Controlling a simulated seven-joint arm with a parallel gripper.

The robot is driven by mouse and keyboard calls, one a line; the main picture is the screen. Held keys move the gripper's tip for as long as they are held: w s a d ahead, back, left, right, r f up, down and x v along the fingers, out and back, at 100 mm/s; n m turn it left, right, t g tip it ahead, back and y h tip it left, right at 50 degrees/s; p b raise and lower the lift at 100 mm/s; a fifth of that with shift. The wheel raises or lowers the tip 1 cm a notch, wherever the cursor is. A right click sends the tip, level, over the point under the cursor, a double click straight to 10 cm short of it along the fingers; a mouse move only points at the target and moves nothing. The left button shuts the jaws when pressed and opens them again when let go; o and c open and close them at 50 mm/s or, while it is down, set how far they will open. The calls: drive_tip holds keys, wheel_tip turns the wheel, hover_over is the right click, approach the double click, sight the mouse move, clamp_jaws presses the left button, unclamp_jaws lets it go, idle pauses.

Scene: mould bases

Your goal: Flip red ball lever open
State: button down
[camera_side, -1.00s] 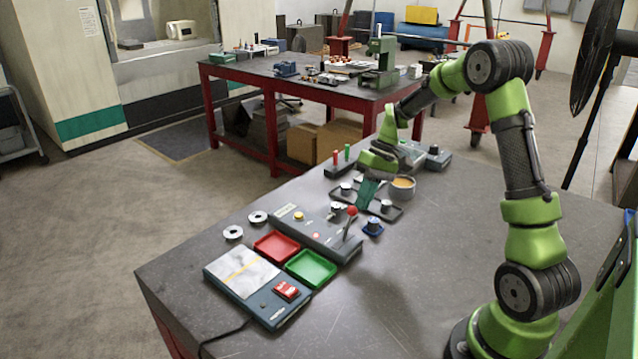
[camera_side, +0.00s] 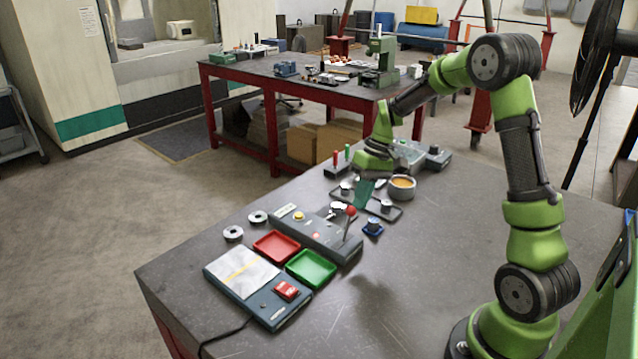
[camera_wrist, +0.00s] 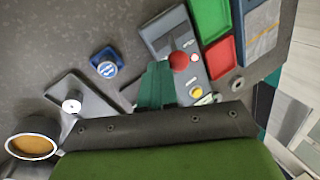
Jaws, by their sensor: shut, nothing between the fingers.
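The red ball lever (camera_side: 350,212) stands on a grey control box (camera_side: 318,238) with its rod tilted a little. In the wrist view the red ball (camera_wrist: 179,61) shows just right of the fingers, over the box (camera_wrist: 165,36). My gripper (camera_side: 364,203) is shut and empty, its green fingers pointing down just behind and right of the ball in the side view. In the wrist view the fingers (camera_wrist: 155,84) lie close beside the ball; I cannot tell whether they touch it.
A green tray (camera_side: 311,268) and a red tray (camera_side: 276,246) sit before the box. A blue-based knob (camera_side: 373,226), a dark tray (camera_side: 384,214) with metal parts and an amber-filled cup (camera_side: 402,187) stand near my gripper. The table's right front is clear.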

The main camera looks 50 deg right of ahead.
drive_tip(key=a+h, duration=0.1)
drive_tip(key=a, duration=0.1)
drive_tip(key=a+r+h, duration=0.1)
drive_tip(key=a+h, duration=0.1)
drive_tip(key=shift+r+h, duration=0.2)
drive_tip(key=shift+h, duration=0.1)
drive_tip(key=shift+a, duration=2.15)
drive_tip(key=shift+a+f, duration=0.15)
drive_tip(key=shift+s, duration=0.1)
wheel_tip(320, 180, up, 12)
hover_over(350, 211)
drive_tip(key=s+a, duration=0.2)
drive_tip(key=a, duration=0.2)
drive_tip(key=shift+w+d, duration=0.15)
